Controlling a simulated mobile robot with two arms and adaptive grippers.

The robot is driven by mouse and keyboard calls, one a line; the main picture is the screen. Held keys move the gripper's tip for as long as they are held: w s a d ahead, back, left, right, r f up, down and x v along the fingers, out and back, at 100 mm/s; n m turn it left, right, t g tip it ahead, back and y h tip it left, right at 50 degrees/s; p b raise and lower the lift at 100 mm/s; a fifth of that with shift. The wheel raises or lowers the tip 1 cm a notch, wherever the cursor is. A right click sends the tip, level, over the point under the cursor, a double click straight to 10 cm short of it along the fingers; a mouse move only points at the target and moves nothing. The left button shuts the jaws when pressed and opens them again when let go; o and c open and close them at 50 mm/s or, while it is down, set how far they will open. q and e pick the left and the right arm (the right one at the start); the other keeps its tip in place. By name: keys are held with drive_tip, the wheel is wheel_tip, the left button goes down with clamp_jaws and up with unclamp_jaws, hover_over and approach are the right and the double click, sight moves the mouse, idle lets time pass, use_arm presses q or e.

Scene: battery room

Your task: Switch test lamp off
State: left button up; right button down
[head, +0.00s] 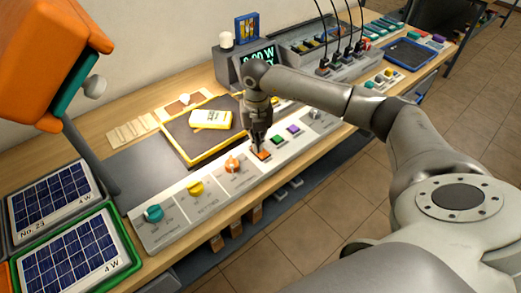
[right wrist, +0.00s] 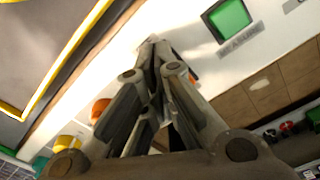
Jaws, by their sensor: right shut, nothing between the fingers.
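A long pale control panel (head: 215,186) lies along the front of the bench. It carries a teal knob (head: 154,213), a yellow knob (head: 195,187), an orange knob (head: 232,165), an orange-red square button (head: 262,155), a green button (head: 279,141) and a purple button (head: 293,129). My right gripper (head: 259,147) is shut and empty, pointing down just behind the orange-red button; contact cannot be told. In the right wrist view its fingertips (right wrist: 154,48) hide that button, and the green button (right wrist: 229,18) shows to the right. A large orange lamp head (head: 55,45) hangs at upper left; whether it is lit is unclear. My left gripper is out of view.
A yellow-edged dark tray (head: 180,142) with a yellow-white meter (head: 211,119) lies behind the panel. Solar panels (head: 70,255) stand at left. A display box (head: 234,68) shows a reading in W. Cables rise from a unit (head: 345,66) behind my right arm.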

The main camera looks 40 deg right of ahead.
drive_tip(key=shift+s+f, duration=0.1)
drive_tip(key=shift+f, duration=0.15)
drive_tip(key=shift+r, duration=0.1)
drive_tip(key=shift+r+p, duration=0.6)
drive_tip(key=shift+r, duration=0.3)
drive_tip(key=shift+r+p, duration=1.6)
drive_tip(key=shift+r, duration=1)
